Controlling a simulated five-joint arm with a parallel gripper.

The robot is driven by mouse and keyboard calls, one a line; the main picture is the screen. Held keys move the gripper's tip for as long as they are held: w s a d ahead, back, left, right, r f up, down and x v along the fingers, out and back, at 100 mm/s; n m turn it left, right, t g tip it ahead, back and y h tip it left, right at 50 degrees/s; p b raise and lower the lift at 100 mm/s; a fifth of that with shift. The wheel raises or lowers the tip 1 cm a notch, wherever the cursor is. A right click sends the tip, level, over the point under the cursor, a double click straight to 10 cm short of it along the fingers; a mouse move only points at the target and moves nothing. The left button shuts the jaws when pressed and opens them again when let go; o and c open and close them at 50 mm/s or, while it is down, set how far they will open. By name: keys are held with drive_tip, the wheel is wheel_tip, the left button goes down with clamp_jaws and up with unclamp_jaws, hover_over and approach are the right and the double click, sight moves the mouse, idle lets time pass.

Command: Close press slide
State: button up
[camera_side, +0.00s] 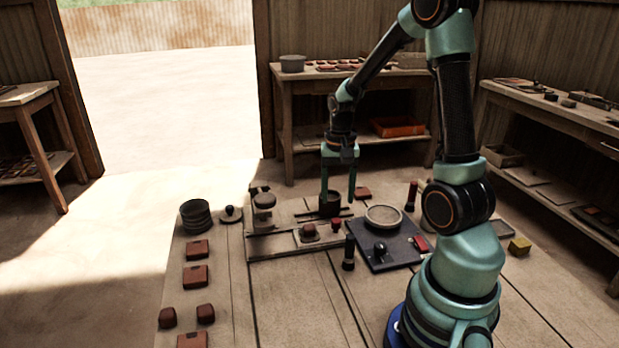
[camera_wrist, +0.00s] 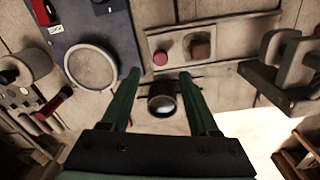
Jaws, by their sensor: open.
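A dark round cup-like piece (camera_side: 330,206) stands by narrow dark rails (camera_side: 322,215) on the pale base of the press; I cannot tell for sure that it is the slide's handle. The grey press body (camera_side: 264,208) stands at the left end of that base. In the wrist view the press body (camera_wrist: 284,72) is at the right, and the cup-like piece (camera_wrist: 162,98) is between my fingers. My gripper (camera_side: 338,200) points down and is open, with a finger on either side of the piece. It also shows in the wrist view (camera_wrist: 160,74). Contact cannot be told.
A plate with two reddish knobs (camera_side: 309,231) lies in front of the rails. A dark panel (camera_side: 370,255) with a round pale dish (camera_side: 384,216) is to the right. A black upright cylinder (camera_side: 348,253) stands between them. Red tiles (camera_side: 195,275) line the left; the front middle is clear.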

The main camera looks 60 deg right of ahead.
sight(336, 220)
wheel_tip(336, 220, down, 7)
drive_tip(key=shift+f, duration=0.1)
idle(0.4)
clamp_jaws()
idle(1.3)
